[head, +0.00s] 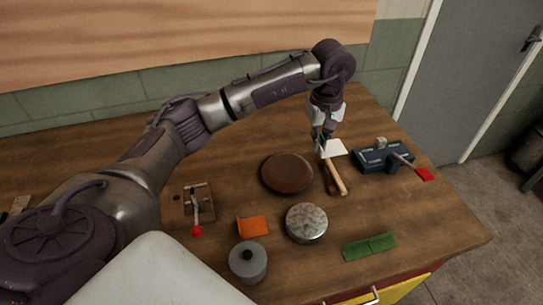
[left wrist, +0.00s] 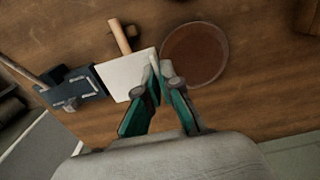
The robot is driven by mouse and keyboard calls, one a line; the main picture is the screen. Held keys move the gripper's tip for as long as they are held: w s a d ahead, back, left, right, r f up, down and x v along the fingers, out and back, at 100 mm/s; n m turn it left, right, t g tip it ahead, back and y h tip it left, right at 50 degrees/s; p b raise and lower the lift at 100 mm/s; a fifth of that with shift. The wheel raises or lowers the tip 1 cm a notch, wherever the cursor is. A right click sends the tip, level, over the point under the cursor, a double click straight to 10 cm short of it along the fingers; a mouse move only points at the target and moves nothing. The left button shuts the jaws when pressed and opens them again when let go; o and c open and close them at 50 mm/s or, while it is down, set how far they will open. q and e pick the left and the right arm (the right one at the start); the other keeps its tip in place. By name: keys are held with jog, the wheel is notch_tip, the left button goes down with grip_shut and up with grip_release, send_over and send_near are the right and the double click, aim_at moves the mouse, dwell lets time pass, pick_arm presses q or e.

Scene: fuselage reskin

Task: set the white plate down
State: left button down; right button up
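The white plate (head: 335,148) is a small thin flat sheet above or on the wooden bench, between a brown disc and a blue vise. It also shows in the left wrist view (left wrist: 127,77), where it covers part of a wooden-handled tool. My left gripper (head: 320,147) points down at the plate's edge. In the left wrist view its green fingertips (left wrist: 158,70) are close together with the plate's edge between them. I cannot tell whether the plate touches the bench. My right gripper is not in view.
The brown disc (head: 287,172), wooden-handled tool (head: 337,178) and blue vise (head: 385,158) are close by. The bench's back right is clear.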

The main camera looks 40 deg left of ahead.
aim_at(276, 170)
pick_arm(q)
jog(key=s+a+f+p, duration=0.1)
jog(key=a+f, duration=0.1)
jog(key=a, duration=0.1)
jog(key=s+a+f+p, duration=0.1)
jog(key=a+f, duration=0.1)
jog(key=a, duration=0.1)
jog(key=s+a+f+p, duration=0.1)
jog(key=a+f, duration=0.1)
jog(key=a, duration=0.1)
jog(key=shift+s+a, duration=0.25)
jog(key=shift+a, duration=0.1)
jog(key=shift+a+f, duration=0.1)
jog(key=shift+a, duration=0.05)
jog(key=shift+f+p, duration=0.2)
jog(key=shift+p, duration=0.1)
notch_tip(276, 170, down, 3)
jog(key=shift+f+p, duration=0.1)
jog(key=shift+p, duration=0.7)
jog(key=shift+f, duration=0.3)
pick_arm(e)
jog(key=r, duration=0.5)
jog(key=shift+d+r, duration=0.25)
